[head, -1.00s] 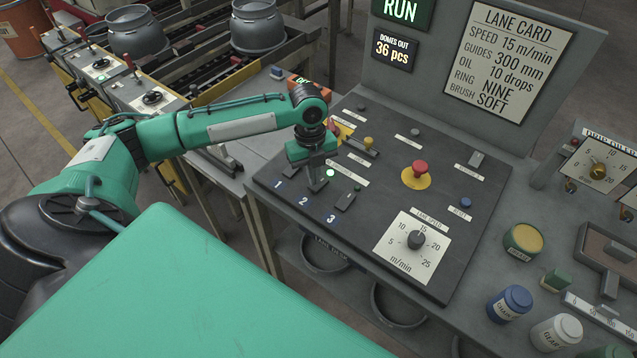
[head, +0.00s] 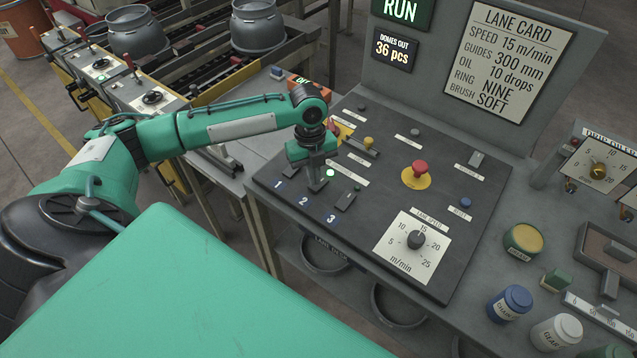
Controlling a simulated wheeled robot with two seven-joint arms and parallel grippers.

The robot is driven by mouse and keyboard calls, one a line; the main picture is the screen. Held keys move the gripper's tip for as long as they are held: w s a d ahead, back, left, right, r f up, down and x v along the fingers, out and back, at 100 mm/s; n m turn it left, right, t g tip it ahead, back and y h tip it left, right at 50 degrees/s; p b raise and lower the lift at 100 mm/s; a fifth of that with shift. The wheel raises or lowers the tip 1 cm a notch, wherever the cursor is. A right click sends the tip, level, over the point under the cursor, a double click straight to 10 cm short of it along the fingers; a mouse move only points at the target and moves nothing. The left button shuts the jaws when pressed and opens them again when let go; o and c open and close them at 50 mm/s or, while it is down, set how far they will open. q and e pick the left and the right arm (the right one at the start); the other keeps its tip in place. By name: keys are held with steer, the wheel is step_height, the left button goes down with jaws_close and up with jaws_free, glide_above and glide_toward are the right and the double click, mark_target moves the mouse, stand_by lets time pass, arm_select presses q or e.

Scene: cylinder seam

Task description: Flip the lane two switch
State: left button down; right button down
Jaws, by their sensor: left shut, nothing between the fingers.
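The dark control panel (head: 378,242) carries a row of lane switches marked 1, 2 and 3 along its left edge. My left gripper (head: 316,184) is shut and points down at the lane two switch, just above the white 2. It covers that switch, so I cannot tell the switch's position or whether the fingers touch it. The lane three switch (head: 345,201) is a small dark block to the right, above the white 3. A lit green lamp (head: 330,173) sits just right of the gripper. My right gripper is not in view.
A red stop button (head: 419,167) on a yellow base and a lane speed dial (head: 416,240) stand to the right. A yellow-knobbed lever (head: 369,144) is behind the gripper. Paint-like jars, one blue (head: 510,303), stand at the bench's right front.

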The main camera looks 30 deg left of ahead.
arm_select(q)
steer(key=shift+f, duration=0.85)
stand_by(0.3)
steer(key=shift+r, duration=0.1)
step_height(320, 180, up, 7)
steer(key=p, duration=0.7)
stand_by(0.5)
